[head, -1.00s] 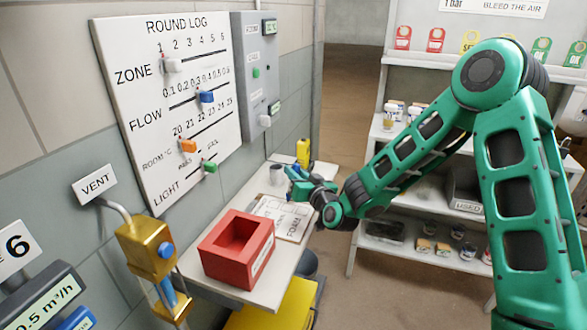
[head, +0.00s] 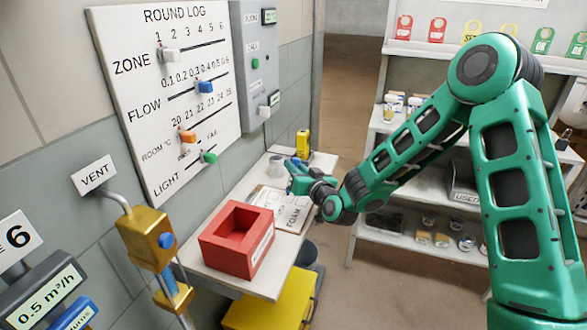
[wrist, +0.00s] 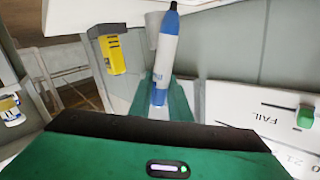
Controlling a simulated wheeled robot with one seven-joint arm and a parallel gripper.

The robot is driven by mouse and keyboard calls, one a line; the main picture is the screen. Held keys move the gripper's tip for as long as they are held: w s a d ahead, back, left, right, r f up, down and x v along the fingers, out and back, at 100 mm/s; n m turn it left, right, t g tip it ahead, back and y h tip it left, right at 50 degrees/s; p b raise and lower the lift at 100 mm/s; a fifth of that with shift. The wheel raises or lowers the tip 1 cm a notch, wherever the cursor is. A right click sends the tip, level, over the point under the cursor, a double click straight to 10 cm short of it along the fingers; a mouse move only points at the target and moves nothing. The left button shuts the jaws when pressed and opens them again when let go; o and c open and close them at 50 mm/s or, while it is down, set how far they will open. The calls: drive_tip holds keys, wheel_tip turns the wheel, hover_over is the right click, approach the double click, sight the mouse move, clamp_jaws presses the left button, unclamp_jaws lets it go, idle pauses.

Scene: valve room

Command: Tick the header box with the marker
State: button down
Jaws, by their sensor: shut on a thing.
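The header box cannot be made out; my gripper covers part of the sheet. Whether the tip touches the paper cannot be told.
A red open box (head: 237,240) stands on the table in front of the sheet. A grey cup (head: 277,167) and a yellow device (head: 303,143) stand behind it. The Round Log board (head: 170,100) is on the wall left. Shelves (head: 425,235) stand at right.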

drive_tip(key=shift+f, duration=0.55)
idle(0.5)
drive_tip(key=shift+w+d, duration=0.25)
drive_tip(key=shift+d, duration=0.25)
drive_tip(key=shift+a, duration=0.15)
drive_tip(key=shift+s+a+f, duration=0.1)
drive_tip(key=shift+s+a, duration=0.1)
drive_tip(key=shift+a, duration=0.15)
drive_tip(key=shift+s+a, duration=0.3)
drive_tip(key=shift+a, duration=0.35)
drive_tip(key=shift+w+d, duration=0.15)
drive_tip(key=shift+d, duration=0.15)
drive_tip(key=shift+w+d, duration=0.2)
drive_tip(key=shift+d, duration=0.1)
drive_tip(key=shift+w+d, duration=0.1)
drive_tip(key=shift+s, duration=0.2)
idle(0.3)
